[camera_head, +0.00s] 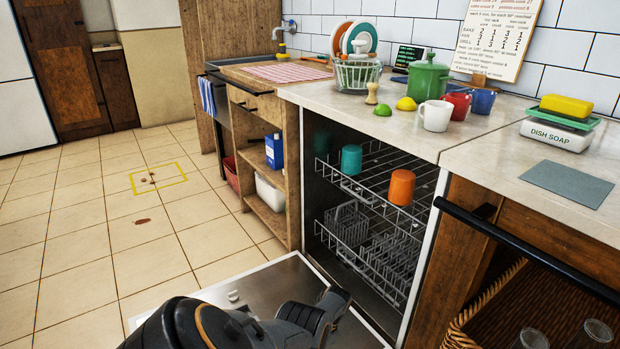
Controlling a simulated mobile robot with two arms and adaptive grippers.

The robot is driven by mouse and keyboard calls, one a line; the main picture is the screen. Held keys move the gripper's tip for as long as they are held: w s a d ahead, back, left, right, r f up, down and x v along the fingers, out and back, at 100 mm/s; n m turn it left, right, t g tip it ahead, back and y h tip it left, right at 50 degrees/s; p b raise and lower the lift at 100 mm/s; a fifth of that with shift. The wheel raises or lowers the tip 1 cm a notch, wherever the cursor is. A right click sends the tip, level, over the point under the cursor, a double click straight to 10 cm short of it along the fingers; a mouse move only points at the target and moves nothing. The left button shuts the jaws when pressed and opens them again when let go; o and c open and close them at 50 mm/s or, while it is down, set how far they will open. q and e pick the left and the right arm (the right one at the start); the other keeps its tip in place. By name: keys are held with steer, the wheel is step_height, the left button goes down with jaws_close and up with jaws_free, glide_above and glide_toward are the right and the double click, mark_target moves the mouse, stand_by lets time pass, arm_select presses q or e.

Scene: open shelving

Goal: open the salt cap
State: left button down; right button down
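The dishwasher stands open with its door (265,283) folded down. A small pale round piece (233,296) sits on the inner face of the door; I cannot tell whether it is the salt cap. No other cap can be made out, and the dishwasher floor is hidden by the lower rack (385,262). A dark arm of mine, which looks like the left, reaches over the door from the bottom edge. Its end, my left gripper (334,304), is near the dishwasher opening; its fingers are not clear enough to tell open from shut. My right gripper is out of view.
The upper rack holds a teal cup (351,159) and an orange cup (401,187). A green pot (428,80) and mugs stand on the counter (330,98). A blue box (274,151) is on the open shelf. A black handle bar (520,246) juts at right.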

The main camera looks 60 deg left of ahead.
arm_select(q)
steer(key=shift+w, duration=0.1)
stand_by(0.3)
steer(key=c, duration=1.4)
jaws_free()
steer(key=shift+o, duration=0.2)
steer(key=v, duration=1.2)
steer(key=shift+f, duration=0.1)
